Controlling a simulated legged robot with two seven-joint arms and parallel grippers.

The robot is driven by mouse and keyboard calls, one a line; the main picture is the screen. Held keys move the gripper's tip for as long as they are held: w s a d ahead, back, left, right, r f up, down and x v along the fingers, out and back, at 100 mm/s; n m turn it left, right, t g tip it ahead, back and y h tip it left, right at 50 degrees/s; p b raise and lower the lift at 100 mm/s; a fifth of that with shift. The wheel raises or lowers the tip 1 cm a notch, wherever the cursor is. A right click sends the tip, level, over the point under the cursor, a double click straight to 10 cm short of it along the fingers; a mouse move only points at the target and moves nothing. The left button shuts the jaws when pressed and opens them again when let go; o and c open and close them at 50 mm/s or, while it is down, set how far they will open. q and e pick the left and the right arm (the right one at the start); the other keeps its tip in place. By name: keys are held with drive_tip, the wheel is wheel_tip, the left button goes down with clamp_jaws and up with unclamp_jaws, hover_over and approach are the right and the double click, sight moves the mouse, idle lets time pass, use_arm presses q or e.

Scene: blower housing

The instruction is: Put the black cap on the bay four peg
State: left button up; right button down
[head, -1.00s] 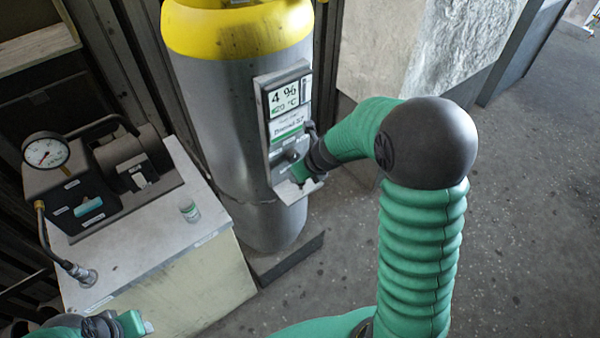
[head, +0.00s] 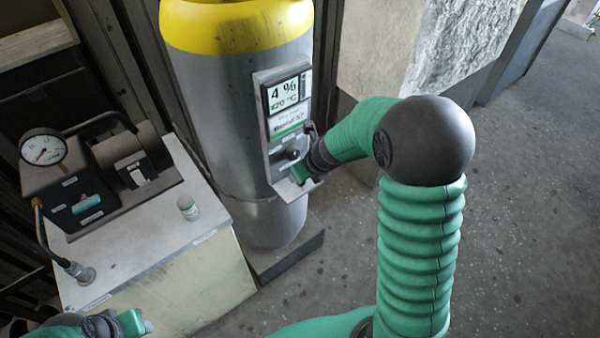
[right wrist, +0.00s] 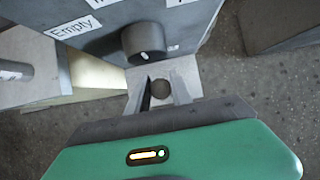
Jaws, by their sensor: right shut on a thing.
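In the right wrist view a dark round piece, which looks like the black cap (right wrist: 160,89), sits between the two grey fingers of my right gripper (right wrist: 159,92). The fingers are shut on it, over a light grey ledge. In the head view my right gripper (head: 301,172) is at the small ledge under the panel on the tall cylinder, and its fingertips and the cap are hard to make out. My left gripper (head: 138,323) shows only in part at the bottom left; its jaw opening is unclear. I cannot pick out a bay four peg in either view.
The panel (head: 287,97) on the grey, yellow-topped cylinder (head: 221,110) carries a display. A black knob (right wrist: 143,44) stands out just beyond my right fingers.

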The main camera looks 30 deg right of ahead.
drive_tip(key=shift+f+b, duration=0.65)
drive_tip(key=shift+f, duration=0.25)
drive_tip(key=c, duration=1.1)
unclamp_jaws()
drive_tip(key=shift+r, duration=0.1)
drive_tip(key=shift+o, duration=0.2)
drive_tip(key=p+v, duration=0.9)
drive_tip(key=v, duration=0.7)
drive_tip(key=shift+r, duration=0.35)
drive_tip(key=shift+s+d, duration=0.1)
